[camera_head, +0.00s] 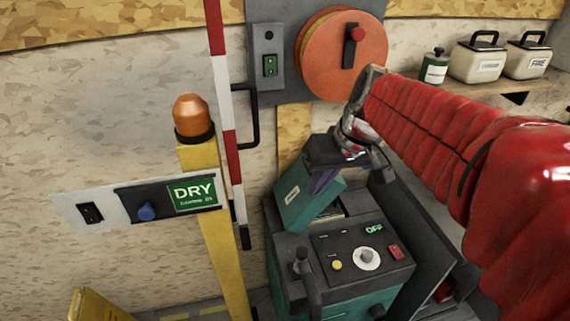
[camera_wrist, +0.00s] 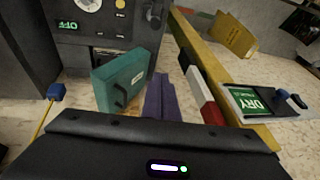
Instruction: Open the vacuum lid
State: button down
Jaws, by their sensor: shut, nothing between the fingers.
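The vacuum is a teal and dark grey machine (camera_head: 345,250) below the wall. Its control panel shows a green OFF sign. The teal lid (camera_head: 300,204) is tilted up from the machine's top, with a dark opening beside it. In the wrist view, which is upside down, the lid (camera_wrist: 137,68) shows its face with a dark handle (camera_wrist: 120,95). My gripper (camera_head: 318,184) is just beside the lid's raised edge. Its purple fingers (camera_wrist: 159,92) are shut and empty, close to the lid; I cannot tell whether they touch it.
A yellow post (camera_head: 222,220) with an orange lamp and a red-and-white pole (camera_head: 229,120) stand left of the machine. A panel with a DRY sign (camera_head: 195,194) is fixed across the post. An orange disc (camera_head: 325,60) hangs above. Canisters (camera_head: 477,60) stand on a shelf at right.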

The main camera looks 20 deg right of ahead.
jog(key=s+a+f+t+h, duration=0.1)
jog(key=s+a+h, duration=0.1)
jog(key=s, duration=0.7)
jog(key=shift+s+a+f, duration=0.2)
jog(key=shift+a, duration=0.45)
jog(key=shift+s+a+f+m+t, duration=0.15)
jog(key=shift+s+f, duration=0.1)
jog(key=shift+s, duration=0.35)
jog(key=shift+s+f+m+t, duration=0.15)
jog(key=shift+s+f, duration=0.1)
jog(key=shift+s, duration=0.35)
